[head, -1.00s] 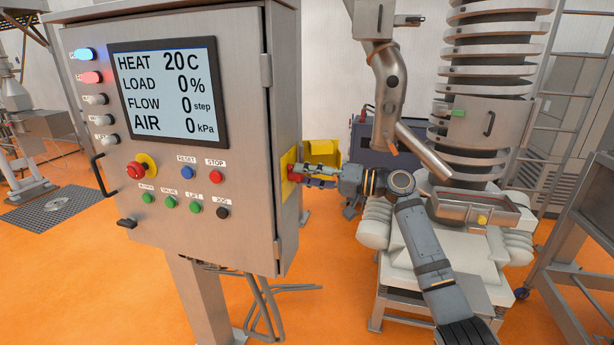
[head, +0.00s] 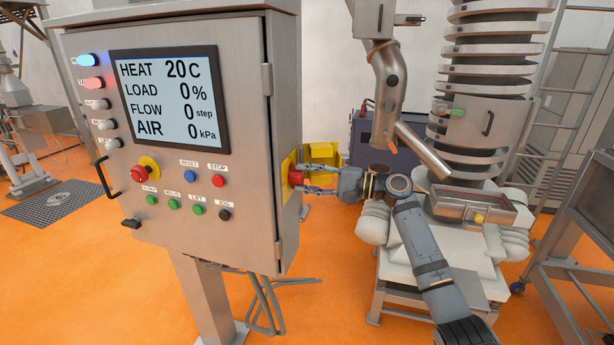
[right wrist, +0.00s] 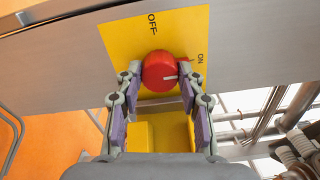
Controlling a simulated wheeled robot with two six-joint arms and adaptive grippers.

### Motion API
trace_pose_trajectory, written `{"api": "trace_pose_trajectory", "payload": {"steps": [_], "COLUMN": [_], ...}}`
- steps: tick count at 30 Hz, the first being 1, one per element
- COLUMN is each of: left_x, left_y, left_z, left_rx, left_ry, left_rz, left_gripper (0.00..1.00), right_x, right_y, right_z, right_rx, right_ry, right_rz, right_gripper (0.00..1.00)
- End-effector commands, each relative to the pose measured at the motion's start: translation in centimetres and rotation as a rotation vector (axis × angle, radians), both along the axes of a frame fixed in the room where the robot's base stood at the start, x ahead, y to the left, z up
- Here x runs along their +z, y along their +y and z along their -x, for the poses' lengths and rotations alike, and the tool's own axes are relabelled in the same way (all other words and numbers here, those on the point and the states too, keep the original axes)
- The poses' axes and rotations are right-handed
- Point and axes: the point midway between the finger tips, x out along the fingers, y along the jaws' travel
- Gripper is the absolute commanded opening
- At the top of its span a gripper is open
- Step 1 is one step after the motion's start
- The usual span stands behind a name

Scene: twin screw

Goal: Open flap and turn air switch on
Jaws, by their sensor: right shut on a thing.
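The air switch is a red round knob (right wrist: 159,71) on a yellow plate (right wrist: 184,32) marked OFF and ON. In the head view the plate is on the right side of the steel control cabinet. My right gripper (right wrist: 158,80) is shut on the knob, with one finger on each side. In the head view my right gripper (head: 302,178) reaches the knob from the right. I cannot tell which part is the flap. My left gripper is not in view.
The cabinet's display (head: 170,97) reads AIR 0 kPa. Front buttons include a red emergency stop (head: 138,173). A ribbed column (head: 485,70) and bent steel pipe (head: 388,95) stand behind my right arm. A yellow bin (head: 322,153) stands behind the cabinet.

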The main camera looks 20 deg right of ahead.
Motion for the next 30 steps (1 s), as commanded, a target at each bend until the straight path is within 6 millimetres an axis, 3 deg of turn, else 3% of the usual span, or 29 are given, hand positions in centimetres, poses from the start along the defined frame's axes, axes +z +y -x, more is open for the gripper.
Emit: {"api": "trace_pose_trajectory", "payload": {"steps": [16,17,21,30], "left_x": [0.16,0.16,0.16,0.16], "left_y": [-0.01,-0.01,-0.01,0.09], "left_z": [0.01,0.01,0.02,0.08], "left_rx": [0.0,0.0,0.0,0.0], "left_ry": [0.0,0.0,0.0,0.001], "left_rz": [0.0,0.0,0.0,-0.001], "left_gripper": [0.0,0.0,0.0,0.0], "right_x": [-0.06,-0.06,-0.05,-0.03], "right_y": [-0.02,-0.02,-0.01,-0.03], "right_z": [-0.02,-0.02,-0.02,0.01], "right_rx": [-0.001,-0.001,-0.001,0.0], "right_ry": [0.023,0.023,0.022,0.021], "right_rz": [-0.016,-0.016,-0.015,-0.014], "right_gripper": [0.07,0.4,0.59,0.61]}}
